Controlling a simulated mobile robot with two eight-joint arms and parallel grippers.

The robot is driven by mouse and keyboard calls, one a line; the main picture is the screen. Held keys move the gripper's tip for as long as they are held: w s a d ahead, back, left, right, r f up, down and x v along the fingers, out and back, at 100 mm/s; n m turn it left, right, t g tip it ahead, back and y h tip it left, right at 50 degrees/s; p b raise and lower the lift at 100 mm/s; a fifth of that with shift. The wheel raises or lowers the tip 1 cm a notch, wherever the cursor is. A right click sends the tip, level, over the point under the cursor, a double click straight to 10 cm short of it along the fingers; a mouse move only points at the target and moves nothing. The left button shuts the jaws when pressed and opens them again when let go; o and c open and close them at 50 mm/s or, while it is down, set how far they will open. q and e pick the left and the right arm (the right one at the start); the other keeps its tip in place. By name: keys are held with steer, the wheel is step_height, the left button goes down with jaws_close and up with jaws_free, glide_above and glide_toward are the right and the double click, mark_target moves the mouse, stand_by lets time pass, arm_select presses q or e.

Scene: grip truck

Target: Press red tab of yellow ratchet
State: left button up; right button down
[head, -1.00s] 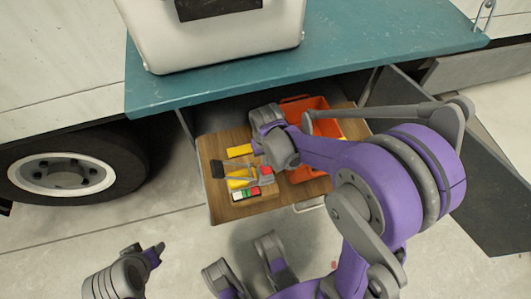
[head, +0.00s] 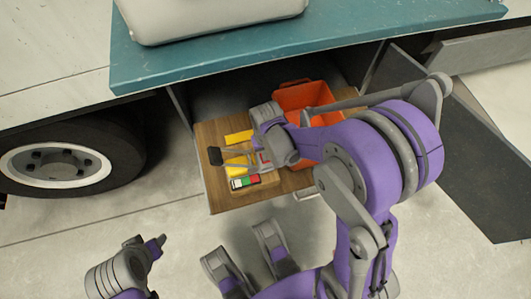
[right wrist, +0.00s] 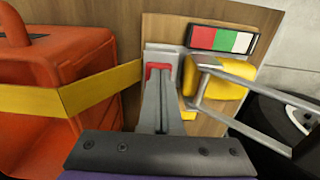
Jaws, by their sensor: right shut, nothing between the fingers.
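The yellow ratchet (head: 238,161) lies in an open wooden drawer. It has yellow parts, a grey metal frame and a black-ended handle (head: 214,157) pointing left. In the right wrist view its yellow part (right wrist: 228,88) sits right of the fingers. The red tab (right wrist: 158,67) shows at the fingertips, at the ratchet's grey end. My right gripper (right wrist: 157,82) is shut and empty, its tips at the tab; contact cannot be told. In the head view its hand (head: 275,140) covers part of the ratchet. My left gripper (head: 152,247) is at the lower left, away from the drawer; its jaws are unclear.
An orange bin (head: 302,95) stands behind and right of the ratchet; it also shows in the wrist view (right wrist: 35,90). A yellow strap (right wrist: 70,97) crosses it. A red, green and white strip (head: 244,182) lies beside the ratchet. A teal counter (head: 250,62) overhangs the drawer.

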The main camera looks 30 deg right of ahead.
steer(key=shift+s+f, duration=0.15)
steer(key=shift+r+p, duration=0.45)
step_height(320, 180, up, 4)
steer(key=shift+f+p, duration=0.15)
steer(key=shift+p, duration=1.05)
step_height(320, 180, up, 10)
steer(key=p, duration=0.2)
steer(key=shift+f+p, duration=0.15)
steer(key=shift+p, duration=0.2)
